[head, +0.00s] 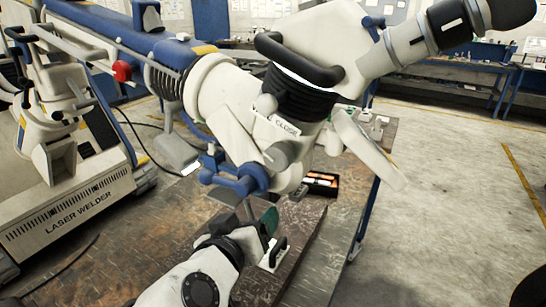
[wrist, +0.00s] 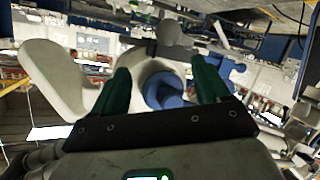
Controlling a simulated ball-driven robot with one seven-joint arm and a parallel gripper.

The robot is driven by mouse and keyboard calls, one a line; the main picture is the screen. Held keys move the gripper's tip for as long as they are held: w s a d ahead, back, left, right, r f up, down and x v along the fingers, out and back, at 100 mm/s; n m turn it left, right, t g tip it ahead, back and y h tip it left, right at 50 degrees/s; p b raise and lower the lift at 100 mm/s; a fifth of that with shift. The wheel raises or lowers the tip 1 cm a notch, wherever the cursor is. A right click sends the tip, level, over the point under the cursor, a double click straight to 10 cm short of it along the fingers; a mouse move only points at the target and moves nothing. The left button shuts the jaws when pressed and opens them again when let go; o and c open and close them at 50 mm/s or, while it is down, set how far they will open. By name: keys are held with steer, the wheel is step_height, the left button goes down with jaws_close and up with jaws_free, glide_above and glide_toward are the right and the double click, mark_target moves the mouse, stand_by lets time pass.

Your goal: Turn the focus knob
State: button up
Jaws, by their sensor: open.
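The microscope (head: 225,90) is a large white body on a blue arm, with an eyepiece barrel (head: 430,38) at the upper right. Blue knobs (head: 250,178) stick out low on its near side; I take these to be the focus knob. My gripper (head: 259,213) is just below and in front of them, apart from them in the head view. In the wrist view my gripper (wrist: 162,88) is open, its two green fingers spread and empty. A round blue part (wrist: 165,92) shows between and beyond the fingers. Whether a finger touches it cannot be told.
A worktable (head: 130,240) with a dark, worn top lies below the microscope. A laser welder (head: 70,200) stands at the left. The floor (head: 440,200) at the right is mostly clear.

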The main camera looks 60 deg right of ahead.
mark_target(274, 160)
steer(key=s+a+r+m+g+h+b, duration=0.1)
steer(key=a+r+m+g+h, duration=0.15)
steer(key=r, duration=0.35)
steer(key=s+a+r+m+g+h, duration=0.1)
steer(key=s+a+r+m+h, duration=0.1)
steer(key=r+m, duration=0.3)
steer(key=shift+n+t, duration=0.25)
steer(key=shift+n, duration=0.1)
steer(key=d+p, duration=0.1)
steer(key=d, duration=0.2)
steer(key=d+p, duration=0.1)
steer(key=d, duration=0.6)
steer(key=shift+w+d+r+p, duration=0.25)
steer(key=shift+w+d+p, duration=0.1)
steer(key=shift+w+p, duration=0.05)
steer(key=shift+c, duration=0.3)
steer(key=c, duration=0.9)
